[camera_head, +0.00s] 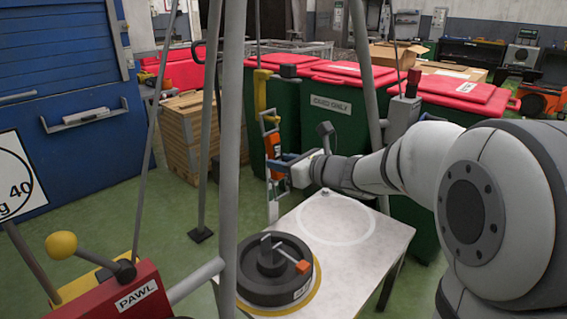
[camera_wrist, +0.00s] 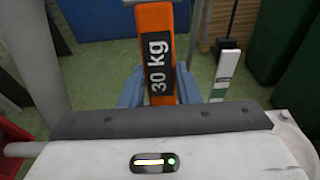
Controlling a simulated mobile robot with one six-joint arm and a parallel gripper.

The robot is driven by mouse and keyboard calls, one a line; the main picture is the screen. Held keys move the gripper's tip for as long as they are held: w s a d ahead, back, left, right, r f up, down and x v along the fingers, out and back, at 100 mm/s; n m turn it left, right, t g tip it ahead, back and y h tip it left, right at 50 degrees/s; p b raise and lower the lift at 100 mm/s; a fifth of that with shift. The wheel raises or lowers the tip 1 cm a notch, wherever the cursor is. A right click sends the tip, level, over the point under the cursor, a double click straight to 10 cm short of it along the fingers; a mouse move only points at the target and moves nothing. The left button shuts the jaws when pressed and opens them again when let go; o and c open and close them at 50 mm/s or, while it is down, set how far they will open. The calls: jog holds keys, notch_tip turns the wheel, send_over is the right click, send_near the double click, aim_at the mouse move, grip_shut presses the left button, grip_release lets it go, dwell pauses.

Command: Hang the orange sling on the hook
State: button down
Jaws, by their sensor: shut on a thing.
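The orange sling (camera_head: 273,146) is upright in my gripper (camera_head: 277,167), just below the yellow hoist part (camera_head: 262,92). In the wrist view the sling (camera_wrist: 155,22) is an orange strap with a black "30 kg" label, standing between the blue fingers of my gripper (camera_wrist: 158,92). The fingers are shut on it. The hook (camera_head: 269,117) hangs under the yellow part, close to the sling's top end. I cannot tell whether the sling's loop is around the hook or only beside it. The hook is not clear in the wrist view.
A black round weight (camera_head: 260,292) with an orange-tipped handle stands on the pale table (camera_head: 370,262), beside an empty white ring. Grey frame legs (camera_head: 232,120) stand close left. A red "PAWL" box (camera_head: 140,296) is front left. Green bins with red lids (camera_head: 335,110) stand behind.

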jog(key=c, duration=1)
grip_release()
jog(key=s+d+r+m+h+p, duration=0.35)
jog(key=d+m+p, duration=0.2)
jog(key=m, duration=0.35)
jog(key=s+d+r+m+t+h+p, duration=0.1)
jog(key=s+d+r+m+h+p, duration=0.1)
jog(key=d+r+m+h+p, duration=0.45)
jog(key=s+d+r+m+h+p, duration=0.1)
jog(key=s+d+m+h+p, duration=0.3)
jog(key=m, duration=0.7)
jog(key=s+a+m+g+y+p, duration=0.1)
jog(key=s+m+g+p, duration=0.1)
jog(key=s+m, duration=0.4)
jog(key=s+a+m+g+y+p, duration=0.1)
jog(key=s+m+g+p, duration=0.2)
jog(key=s+m, duration=0.3)
jog(key=s+a+m+g+y+p, duration=0.1)
jog(key=s+m+g+p, duration=0.1)
jog(key=s+m+g, duration=0.2)
jog(key=shift+s+a+f+m, duration=0.1)
jog(key=shift+s+a+m, duration=0.05)
jog(key=shift+s+m, duration=0.5)
jog(key=shift+s+a+f+m, duration=0.1)
jog(key=shift+s+m, duration=0.5)
jog(key=shift+s, duration=0.05)
